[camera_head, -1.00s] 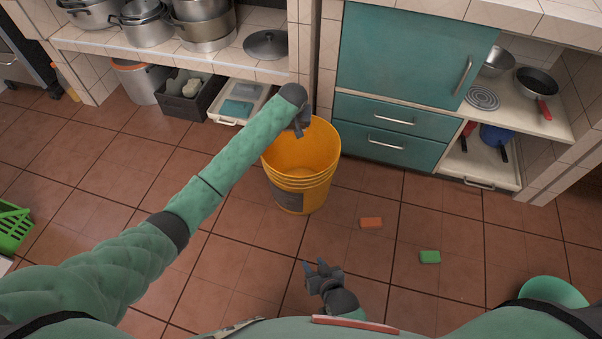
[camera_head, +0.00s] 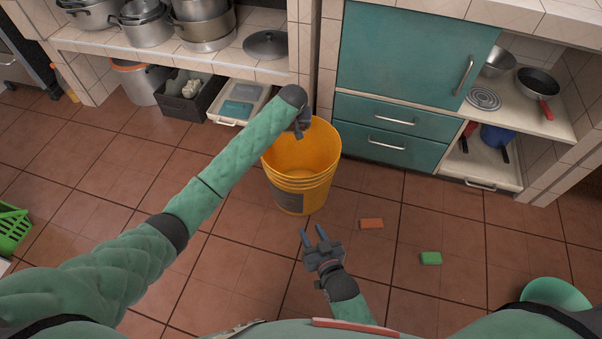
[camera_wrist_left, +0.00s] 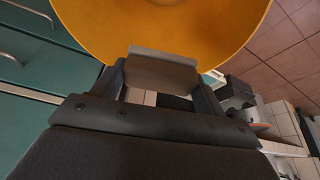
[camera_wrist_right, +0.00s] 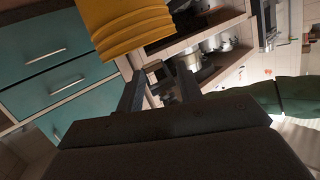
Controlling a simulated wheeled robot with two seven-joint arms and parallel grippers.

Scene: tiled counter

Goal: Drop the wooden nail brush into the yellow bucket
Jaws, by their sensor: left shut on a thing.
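The yellow bucket (camera_head: 302,192) stands upright on the tiled floor in front of the cabinets. My left gripper (camera_head: 301,127) is at its back rim in the head view. In the left wrist view it is shut on a brownish block, seemingly the wooden nail brush (camera_wrist_left: 162,76), with the bucket's yellow wall (camera_wrist_left: 165,25) behind it. The brush cannot be made out in the head view. My right gripper (camera_head: 313,236) is open and empty, low in front of the bucket, fingers pointing toward it. The right wrist view shows the bucket (camera_wrist_right: 125,25) beyond its fingers.
An orange-red block (camera_head: 371,223) and a green block (camera_head: 430,258) lie on the floor right of the bucket. Teal drawers (camera_head: 395,130) stand behind it. A shelf with pots (camera_head: 205,25) is at the back left. A green crate (camera_head: 12,230) is far left.

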